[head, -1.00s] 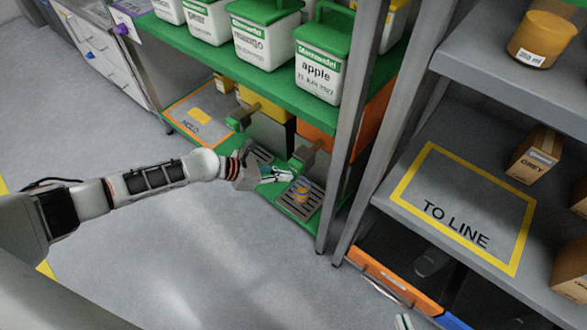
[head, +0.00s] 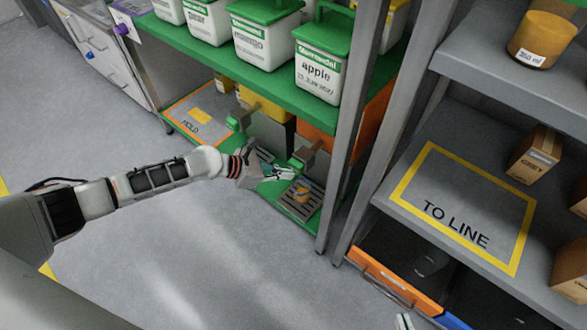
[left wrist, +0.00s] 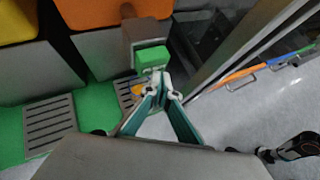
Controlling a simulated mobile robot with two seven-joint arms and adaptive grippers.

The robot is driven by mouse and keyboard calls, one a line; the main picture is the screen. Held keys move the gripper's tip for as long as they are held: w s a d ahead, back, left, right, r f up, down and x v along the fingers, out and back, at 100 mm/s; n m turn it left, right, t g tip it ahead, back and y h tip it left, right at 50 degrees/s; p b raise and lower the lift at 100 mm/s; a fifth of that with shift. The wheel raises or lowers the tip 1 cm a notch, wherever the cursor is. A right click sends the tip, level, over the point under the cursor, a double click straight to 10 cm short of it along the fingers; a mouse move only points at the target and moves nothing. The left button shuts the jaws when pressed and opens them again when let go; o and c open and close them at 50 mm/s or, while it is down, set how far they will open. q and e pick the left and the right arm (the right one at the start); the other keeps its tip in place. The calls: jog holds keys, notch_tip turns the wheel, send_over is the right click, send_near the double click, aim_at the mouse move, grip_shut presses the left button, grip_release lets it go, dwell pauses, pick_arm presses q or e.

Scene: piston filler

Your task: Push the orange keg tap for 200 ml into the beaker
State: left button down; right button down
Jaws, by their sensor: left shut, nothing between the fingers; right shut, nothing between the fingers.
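The orange keg (head: 377,112) is at the right end of the rack's lower level and also shows in the left wrist view (left wrist: 105,12). Its tap (head: 306,157) has a brown body and a green lever (left wrist: 152,57). The beaker (head: 301,194), with something orange in it, stands on the drip grate below the tap; in the left wrist view it is mostly hidden behind my fingers. My left gripper (head: 290,173) is shut and empty, its tips close to the green lever; I cannot tell whether they touch. My right gripper (head: 404,321) is shut, barely in view at the bottom edge.
A yellow keg with its own tap (head: 238,122) stands to the left. White green-lidded tubs (head: 319,72) fill the shelf above. The TO LINE shelf (head: 455,205) holds boxes. The floor in front is clear.

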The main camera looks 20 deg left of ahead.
pick_arm(q)
jog(key=shift+w+d, duration=0.25)
jog(key=shift+w, duration=0.45)
pick_arm(e)
jog(key=shift+s+f, duration=0.15)
jog(key=shift+f, duration=0.1)
dwell(0.8)
pick_arm(q)
jog(key=shift+r, duration=0.1)
pick_arm(e)
jog(key=shift+r, duration=0.1)
pick_arm(q)
jog(key=shift+s+a, duration=0.2)
jog(key=shift+s, duration=0.35)
jog(key=shift+s+a, duration=0.15)
jog(key=shift+s, duration=0.35)
pick_arm(e)
jog(key=shift+w+r, duration=0.45)
jog(key=shift+r, duration=0.3)
pick_arm(q)
jog(key=shift+p, duration=0.3)
